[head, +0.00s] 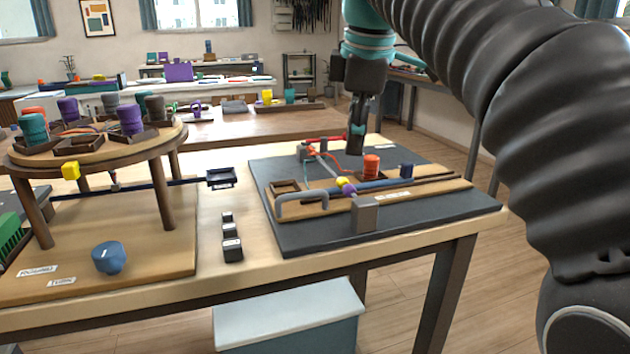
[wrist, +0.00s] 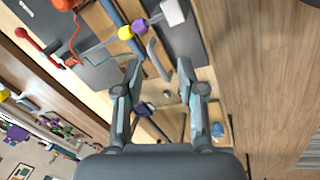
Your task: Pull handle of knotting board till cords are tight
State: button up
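The knotting board (head: 430,209) is a dark grey slab on the right of the near table. A wooden rail with a blue bar (head: 385,185) lies along it. A grey bent handle (head: 302,195) stands at the rail's left end; a grey bent piece, apparently this handle, shows between my fingertips in the wrist view (wrist: 157,60). Thin red and teal cords (head: 325,155) run near a yellow bead (head: 342,183) and a purple bead (head: 349,189). My gripper (head: 357,142) is above the board's far side. In the wrist view my gripper (wrist: 159,68) is open and empty.
A red spool (head: 371,166) and a grey block (head: 365,215) stand on the board. Left of it are small dark blocks (head: 232,249), a black tray (head: 221,178) and a round wooden stand (head: 95,142) with several spools. Space above the board's front is clear.

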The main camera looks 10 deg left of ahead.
aim_at(305, 193)
jog(key=a+r+n, duration=0.2)
jog(key=a+n, duration=0.3)
jog(key=a, duration=0.2)
jog(key=shift+g, duration=0.4)
jog(key=w+f+b, duration=0.1)
jog(key=f, duration=0.3)
jog(key=a+f+b, duration=0.1)
jog(key=f+b, duration=0.1)
jog(key=f, duration=0.2)
jog(key=w+f+b, duration=0.1)
jog(key=f, duration=0.4)
jog(key=shift+w+a+f, duration=0.1)
jog(key=shift+w+a, duration=0.15)
jog(key=shift+w, duration=0.05)
grip_shut()
jog(key=shift+s, duration=0.1)
